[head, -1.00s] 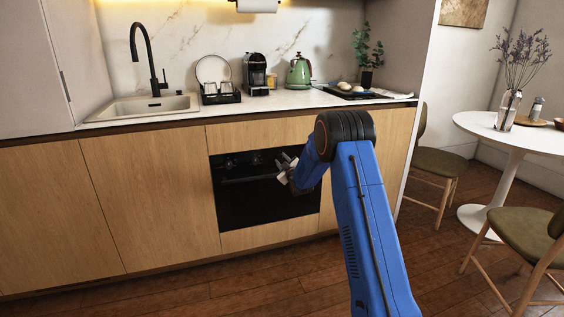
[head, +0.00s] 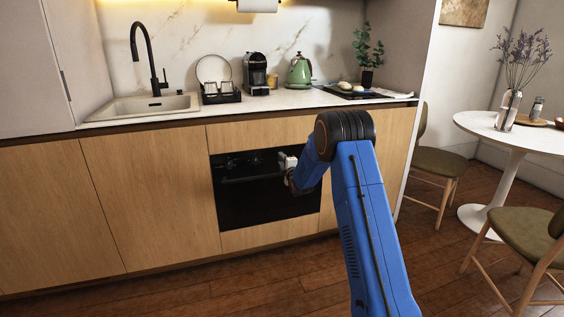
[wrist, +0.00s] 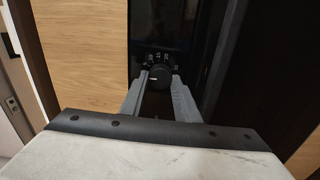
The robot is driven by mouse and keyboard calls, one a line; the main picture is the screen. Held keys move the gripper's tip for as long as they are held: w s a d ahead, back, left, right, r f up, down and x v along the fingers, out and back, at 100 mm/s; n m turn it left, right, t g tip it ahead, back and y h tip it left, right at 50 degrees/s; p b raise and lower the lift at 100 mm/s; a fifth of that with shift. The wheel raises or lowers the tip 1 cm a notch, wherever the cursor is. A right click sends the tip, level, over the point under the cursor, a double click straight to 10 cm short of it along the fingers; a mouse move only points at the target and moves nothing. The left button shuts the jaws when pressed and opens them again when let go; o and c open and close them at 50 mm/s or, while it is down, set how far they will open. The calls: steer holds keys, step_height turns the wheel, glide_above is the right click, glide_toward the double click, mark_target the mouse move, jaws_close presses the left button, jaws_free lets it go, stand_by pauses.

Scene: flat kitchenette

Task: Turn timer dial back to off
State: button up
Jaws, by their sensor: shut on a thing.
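A black round dial (wrist: 159,76) sits between the two grey fingers of my gripper (wrist: 158,88) in the wrist view. The fingers are shut on its sides. A short white mark on the dial points left in that view, and pale printed marks show around its far side. In the head view my gripper (head: 286,161) is at the right part of the black oven's control panel (head: 243,161) and hides the dial it holds.
Other dark knobs (head: 230,163) show on the panel left of my gripper. The oven's handle bar (head: 250,179) runs just below. Wooden cabinet fronts (head: 150,190) flank the oven. The floor (head: 200,280) in front is clear.

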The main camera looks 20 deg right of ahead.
steer(key=shift+n, duration=0.4)
steer(key=o, duration=1)
steer(key=shift+o, duration=0.2)
steer(key=s, duration=1.7)
steer(key=shift+s, duration=0.2)
steer(key=shift+d, duration=0.1)
